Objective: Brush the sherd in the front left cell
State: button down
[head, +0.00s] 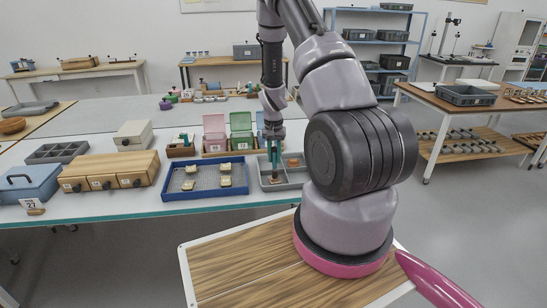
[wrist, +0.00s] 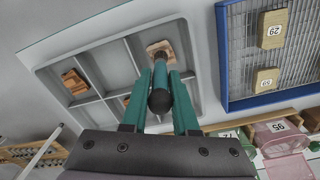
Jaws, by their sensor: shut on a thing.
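My gripper (head: 272,147) is shut on a brush (wrist: 160,88) with a teal handle and a dark rounded end, held upright between the teal fingers. The grey divided tray (head: 263,173) lies below it. A tan-brown sherd (wrist: 156,47) sits in the front left cell, and it also shows at the foot of the brush in the head view (head: 275,180). The brush's lower end is over this sherd and hides part of it. I cannot tell whether the bristles touch it. Another sherd (wrist: 74,81) lies in a different cell; a third piece is partly hidden behind a finger.
A blue-rimmed rack (head: 165,184) with several numbered tan blocks stands left of the tray. Behind are pink (head: 214,132) and green (head: 240,131) open boxes. A wooden drawer unit (head: 110,171) stands further left. My arm hides the table right of the tray.

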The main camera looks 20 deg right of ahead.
jog(key=shift+s+d, duration=0.1)
jog(key=shift+d, duration=0.3)
jog(key=shift+w+a, duration=0.2)
jog(key=shift+a, duration=0.65)
jog(key=shift+s+d, duration=0.2)
jog(key=shift+d, duration=0.65)
jog(key=shift+w+a, duration=0.2)
jog(key=shift+a, duration=0.7)
jog(key=shift+s+d, duration=0.2)
jog(key=shift+d, duration=0.7)
jog(key=shift+r, duration=3)
